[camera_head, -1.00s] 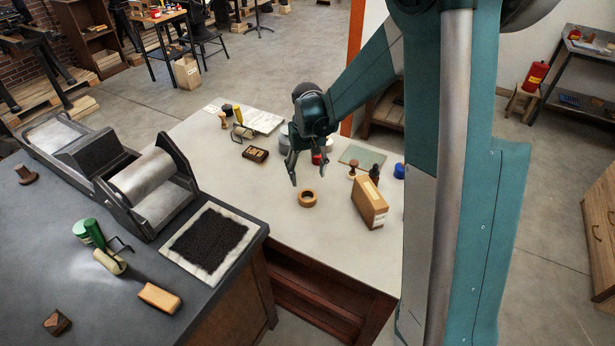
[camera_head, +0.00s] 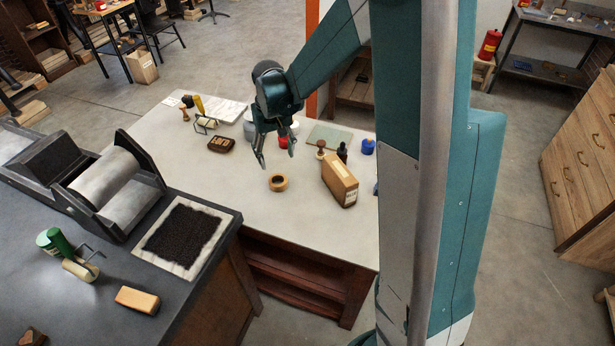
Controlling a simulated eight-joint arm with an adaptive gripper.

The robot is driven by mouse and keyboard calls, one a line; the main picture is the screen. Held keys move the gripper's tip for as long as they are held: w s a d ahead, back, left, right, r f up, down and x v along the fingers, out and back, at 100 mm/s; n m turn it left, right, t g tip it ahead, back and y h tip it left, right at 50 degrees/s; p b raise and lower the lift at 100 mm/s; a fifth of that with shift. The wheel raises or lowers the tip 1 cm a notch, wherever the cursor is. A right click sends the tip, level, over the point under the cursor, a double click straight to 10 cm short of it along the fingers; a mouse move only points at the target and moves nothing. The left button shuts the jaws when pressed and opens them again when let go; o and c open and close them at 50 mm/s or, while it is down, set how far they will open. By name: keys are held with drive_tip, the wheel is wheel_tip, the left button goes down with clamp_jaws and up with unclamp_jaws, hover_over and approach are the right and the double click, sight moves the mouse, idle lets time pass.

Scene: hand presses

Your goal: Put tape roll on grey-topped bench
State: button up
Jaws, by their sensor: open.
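The tape roll (camera_head: 278,183), a small tan ring, lies flat on the pale-topped bench (camera_head: 225,178) near its front edge. My gripper (camera_head: 277,160) is open and empty, fingers pointing down, just above and behind the roll in the picture. Its fingertips look apart from the roll; the exact height is hard to tell. A bench with a dark grey top (camera_head: 190,288) stands at the left, meeting the pale bench at a corner.
A tan box (camera_head: 340,181) stands right of the roll, with a stamp and a dark bottle behind it. A press (camera_head: 105,185), an inked slab (camera_head: 184,237), rollers (camera_head: 80,268) and a tan block (camera_head: 137,300) occupy the dark bench. The pale bench's left front is clear.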

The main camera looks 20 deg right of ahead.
drive_tip(key=s+r+t, duration=0.5)
drive_tip(key=s+r, duration=1.3)
drive_tip(key=s, duration=0.3)
drive_tip(key=s+t, duration=0.1)
drive_tip(key=s, duration=0.8)
drive_tip(key=shift+s+a+t, duration=0.15)
drive_tip(key=shift+t, duration=0.25)
